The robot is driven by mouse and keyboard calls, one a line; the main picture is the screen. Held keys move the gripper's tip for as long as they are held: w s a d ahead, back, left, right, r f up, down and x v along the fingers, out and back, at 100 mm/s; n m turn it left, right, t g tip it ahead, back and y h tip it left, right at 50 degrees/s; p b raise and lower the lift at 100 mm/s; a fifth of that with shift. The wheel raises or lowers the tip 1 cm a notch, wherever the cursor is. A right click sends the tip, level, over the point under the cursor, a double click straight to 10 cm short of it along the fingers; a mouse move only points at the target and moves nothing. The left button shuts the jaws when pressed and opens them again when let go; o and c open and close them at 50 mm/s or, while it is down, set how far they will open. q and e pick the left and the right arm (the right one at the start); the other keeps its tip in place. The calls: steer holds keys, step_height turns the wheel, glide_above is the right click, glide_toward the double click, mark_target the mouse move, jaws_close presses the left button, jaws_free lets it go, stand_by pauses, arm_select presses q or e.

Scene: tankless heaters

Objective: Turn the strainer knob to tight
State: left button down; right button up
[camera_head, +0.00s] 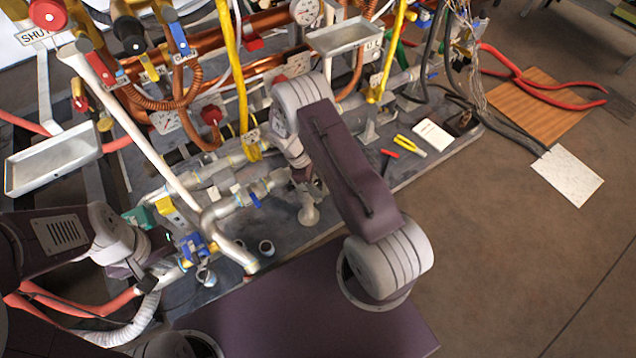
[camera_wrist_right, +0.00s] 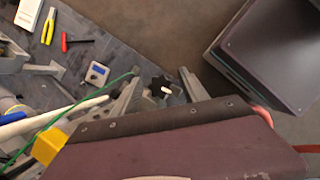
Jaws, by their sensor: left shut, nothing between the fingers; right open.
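A black star-shaped knob (camera_wrist_right: 160,84) with a small white pointer shows in the right wrist view; I take it to be the strainer knob. My right gripper (camera_wrist_right: 161,88) is open, with one finger on each side of the knob. I cannot tell whether either finger touches it. In the head view the right gripper (camera_head: 312,188) is mostly hidden by its own arm, and the knob cannot be made out. My left gripper (camera_head: 150,274) is shut and empty at the lower left, close to the blue-handled valve (camera_head: 190,247) and pipes.
Copper and grey pipes, gauges (camera_head: 306,10) and valves crowd the grey board (camera_head: 432,165). A long white pipe (camera_head: 130,125) slants across the left. Red and yellow tools (camera_head: 410,146) and a white card (camera_head: 433,135) lie right of my right arm.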

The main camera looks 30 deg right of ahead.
jaws_close()
steer(key=shift+m, duration=0.4)
steer(key=m+g+y, duration=0.1)
steer(key=m, duration=0.2)
steer(key=shift+m+y+p, duration=0.3)
steer(key=shift+m+p, duration=0.05)
steer(key=shift+m, duration=0.05)
steer(key=m+y, duration=0.1)
steer(key=m, duration=0.1)
steer(key=m+y, duration=0.1)
steer(key=m, duration=0.2)
steer(key=shift+m+g, duration=0.3)
steer(key=m, duration=0.2)
steer(key=m+y+p, duration=0.1)
steer(key=m, duration=0.1)
steer(key=shift+r+y, duration=0.1)
steer(key=shift+y, duration=0.2)
steer(key=shift+m+t+y+p, duration=0.6)
steer(key=shift+m+y, duration=0.1)
steer(key=shift+m, duration=1.7)
